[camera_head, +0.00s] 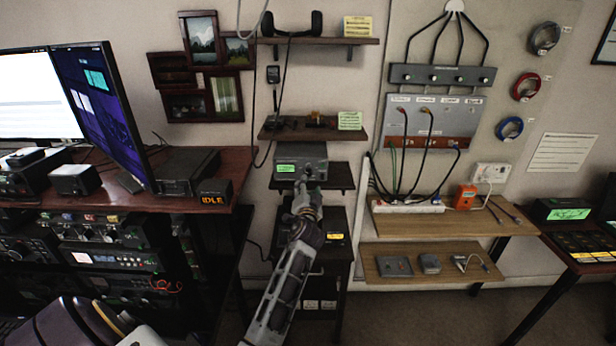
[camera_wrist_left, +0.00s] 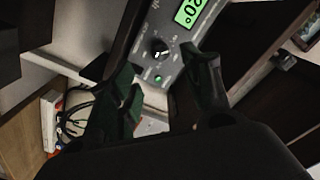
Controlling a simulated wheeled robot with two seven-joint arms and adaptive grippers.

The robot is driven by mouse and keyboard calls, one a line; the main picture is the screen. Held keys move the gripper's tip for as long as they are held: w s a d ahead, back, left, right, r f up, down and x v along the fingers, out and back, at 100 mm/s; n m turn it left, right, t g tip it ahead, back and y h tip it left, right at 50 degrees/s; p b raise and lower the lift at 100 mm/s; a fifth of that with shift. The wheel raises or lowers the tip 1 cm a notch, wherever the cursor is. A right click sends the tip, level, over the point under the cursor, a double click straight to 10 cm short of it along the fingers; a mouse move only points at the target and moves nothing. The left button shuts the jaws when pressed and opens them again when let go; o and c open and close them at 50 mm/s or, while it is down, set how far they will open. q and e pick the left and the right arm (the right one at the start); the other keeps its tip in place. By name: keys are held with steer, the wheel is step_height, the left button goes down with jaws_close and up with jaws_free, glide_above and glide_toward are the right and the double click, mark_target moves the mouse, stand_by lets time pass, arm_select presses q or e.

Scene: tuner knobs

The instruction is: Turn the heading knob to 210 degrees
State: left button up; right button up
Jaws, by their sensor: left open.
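The heading unit is a grey box (camera_head: 300,165) with a lit green display, on a small dark shelf in the head view. In the left wrist view its panel shows a dark round knob (camera_wrist_left: 160,50) with a white pointer mark. A green display (camera_wrist_left: 190,11) above it is cut off by the frame edge; only part of its digits shows. A small green button (camera_wrist_left: 158,78) sits below the knob. My left gripper (camera_head: 305,186) is in front of the box. In the wrist view its two dark fingers (camera_wrist_left: 160,70) are apart, with the knob seen between and beyond them. Contact is not visible.
A monitor (camera_head: 100,100) and radio desk stand left of the box. Shelves hang above it, the middle one (camera_head: 312,133) carrying small items. A wooden shelf (camera_head: 440,222) with a power strip and cables is at right. A dark lower shelf unit is behind my left arm.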

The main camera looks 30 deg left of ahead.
mark_target(308, 174)
arm_select(q)
steer(key=shift+p+x, duration=0.35)
steer(key=shift+x, duration=4.05)
arm_select(e)
steer(key=shift+s+a+r, duration=0.1)
steer(key=shift+a+r, duration=0.25)
steer(key=shift+a, duration=0.15)
arm_select(q)
steer(key=c, duration=1)
steer(key=shift+c, duration=0.2)
steer(key=shift+m, duration=0.3)
